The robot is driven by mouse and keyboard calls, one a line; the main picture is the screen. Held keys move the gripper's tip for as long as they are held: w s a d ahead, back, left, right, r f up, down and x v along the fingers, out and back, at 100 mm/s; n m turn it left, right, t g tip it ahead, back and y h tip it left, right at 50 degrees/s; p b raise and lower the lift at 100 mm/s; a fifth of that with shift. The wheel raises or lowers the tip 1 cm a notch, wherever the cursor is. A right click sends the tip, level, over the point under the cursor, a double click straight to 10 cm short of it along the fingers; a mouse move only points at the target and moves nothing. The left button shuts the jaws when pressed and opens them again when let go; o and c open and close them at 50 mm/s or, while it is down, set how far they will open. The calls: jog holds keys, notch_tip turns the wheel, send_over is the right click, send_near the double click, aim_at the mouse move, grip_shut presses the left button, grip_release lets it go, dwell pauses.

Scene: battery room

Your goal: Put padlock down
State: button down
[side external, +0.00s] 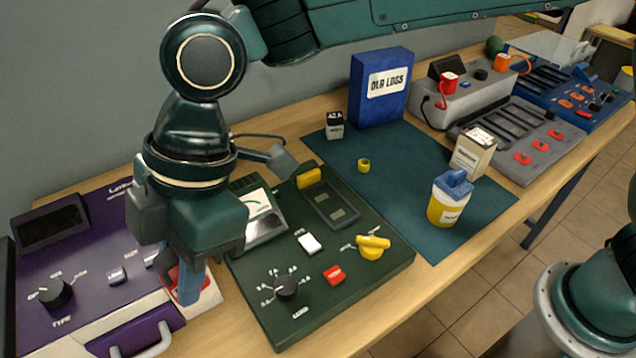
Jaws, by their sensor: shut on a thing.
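My gripper (182,286) points down at the lower left of the side external view, over the right edge of the purple device. It is shut on the padlock (171,277), of which only a small red part shows beside the blue fingertip. The rest of the padlock is hidden by the fingers. I cannot tell whether it touches the surface below.
The purple device (95,262) with a knob and handle is at left. The dark green tester (345,272) with a knob and yellow switch is just right of the gripper.

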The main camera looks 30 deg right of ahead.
jog(key=w+d+m+t+h, duration=0.15)
jog(key=w+d+m, duration=0.45)
jog(key=w+d, duration=0.85)
jog(key=w+d+m+t, duration=0.3)
jog(key=w+d+m, duration=0.2)
jog(key=w+d, duration=1)
jog(key=f, duration=0.5)
jog(key=a+f, duration=0.1)
jog(key=f, duration=0.9)
jog(key=shift+w+a+f, duration=0.25)
jog(key=shift+f, duration=0.1)
jog(key=shift+f, duration=2.05)
jog(key=shift+f, duration=0.1)
jog(key=c, duration=1.3)
grip_release()
